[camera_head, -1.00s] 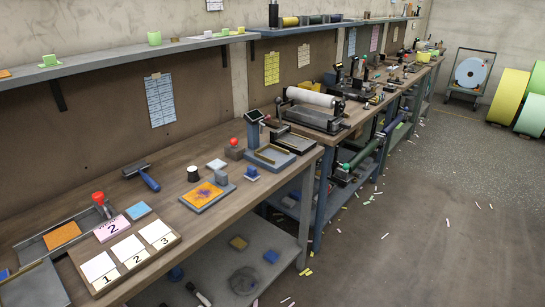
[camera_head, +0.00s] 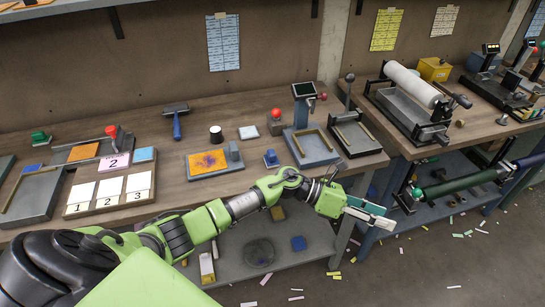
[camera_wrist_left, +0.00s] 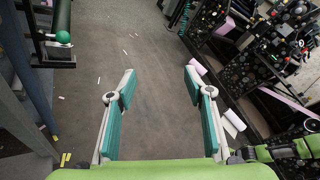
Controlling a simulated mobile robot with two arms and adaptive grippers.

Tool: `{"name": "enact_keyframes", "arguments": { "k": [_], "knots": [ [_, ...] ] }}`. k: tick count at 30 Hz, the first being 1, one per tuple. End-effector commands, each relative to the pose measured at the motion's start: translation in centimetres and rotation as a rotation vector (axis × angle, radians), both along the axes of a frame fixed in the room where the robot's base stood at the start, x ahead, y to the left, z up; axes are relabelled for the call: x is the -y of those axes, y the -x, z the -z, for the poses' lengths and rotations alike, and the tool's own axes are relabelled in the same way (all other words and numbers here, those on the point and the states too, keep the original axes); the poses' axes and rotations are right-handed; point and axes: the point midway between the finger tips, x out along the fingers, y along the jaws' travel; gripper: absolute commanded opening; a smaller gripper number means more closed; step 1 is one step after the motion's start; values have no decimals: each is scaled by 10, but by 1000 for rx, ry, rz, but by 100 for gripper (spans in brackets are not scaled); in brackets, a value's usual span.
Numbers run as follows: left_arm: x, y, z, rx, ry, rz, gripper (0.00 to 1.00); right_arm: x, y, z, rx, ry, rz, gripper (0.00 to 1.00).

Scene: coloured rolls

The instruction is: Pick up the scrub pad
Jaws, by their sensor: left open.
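My left gripper (camera_head: 368,214) is stretched out past the front edge of the workbench, over the aisle. In the left wrist view its two teal-padded fingers (camera_wrist_left: 160,78) are spread wide with only floor showing between them. No item is clearly recognisable as the scrub pad. Candidates on the lower shelf are a dark round mesh-like piece (camera_head: 258,252), a blue block (camera_head: 299,243) and a yellow block (camera_head: 277,213) partly hidden by my arm. The gripper is to the right of all three and touches none. My right gripper is not in view.
The workbench (camera_head: 245,181) holds an orange-stained plate (camera_head: 208,163), a numbered board (camera_head: 109,190), a roller (camera_head: 177,120) and trays. A second bench (camera_head: 455,140) with a white roll stands at right. Paper scraps litter the open floor (camera_head: 440,265).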

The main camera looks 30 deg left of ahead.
Motion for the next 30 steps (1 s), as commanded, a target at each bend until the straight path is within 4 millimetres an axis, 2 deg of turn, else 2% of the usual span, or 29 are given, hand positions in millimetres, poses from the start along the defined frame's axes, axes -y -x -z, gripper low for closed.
{"name": "enact_keyframes", "arguments": {
  "k": [1,2,5,6,8,9,12,15,18,20,30],
  "knots": [
    [-4,10,-18,182,-181,173,47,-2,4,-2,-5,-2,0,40],
    [-11,17,-22,280,-295,280,47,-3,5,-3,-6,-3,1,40],
    [-60,29,-29,547,-688,611,47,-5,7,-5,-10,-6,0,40],
    [-89,28,-34,619,-842,729,47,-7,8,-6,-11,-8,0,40],
    [-134,23,-47,690,-1059,885,47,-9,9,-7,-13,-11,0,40],
    [-165,20,-59,715,-1192,975,47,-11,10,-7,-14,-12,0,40],
    [-229,14,-94,714,-1458,1143,47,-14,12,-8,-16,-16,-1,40],
    [-272,13,-124,674,-1630,1241,47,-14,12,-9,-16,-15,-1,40],
    [-293,13,-140,642,-1712,1288,47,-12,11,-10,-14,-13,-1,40],
    [-299,13,-140,630,-1729,1300,47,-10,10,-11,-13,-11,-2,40],
    [-319,-2,-83,625,-1729,1302,47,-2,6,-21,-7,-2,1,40]
  ]
}}
